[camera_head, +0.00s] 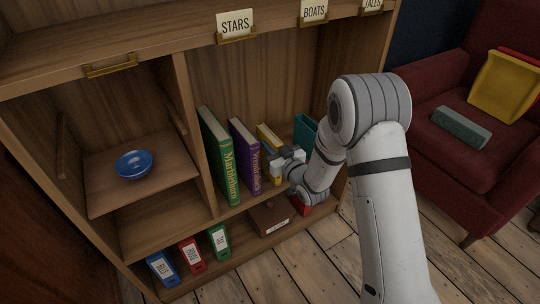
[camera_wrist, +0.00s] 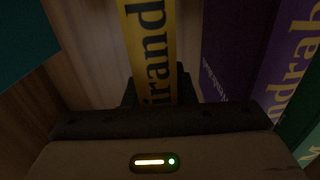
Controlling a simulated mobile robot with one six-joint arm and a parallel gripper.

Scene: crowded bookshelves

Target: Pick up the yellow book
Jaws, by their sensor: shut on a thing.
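The yellow book (camera_head: 266,138) stands upright on the middle shelf, between a purple book (camera_head: 244,155) and a teal book (camera_head: 304,133). My gripper (camera_head: 278,170) is at the lower front of the yellow book's spine and covers part of it. In the wrist view the yellow spine (camera_wrist: 147,45) with dark lettering runs down between my gripper's dark fingers (camera_wrist: 154,92). The gripper is shut on the book. The book's lower part is hidden by the gripper.
A green book (camera_head: 220,160) stands left of the purple one. A blue bowl (camera_head: 134,164) sits in the left compartment. Small binders (camera_head: 191,254) and a brown box (camera_head: 270,217) are on the bottom shelf.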

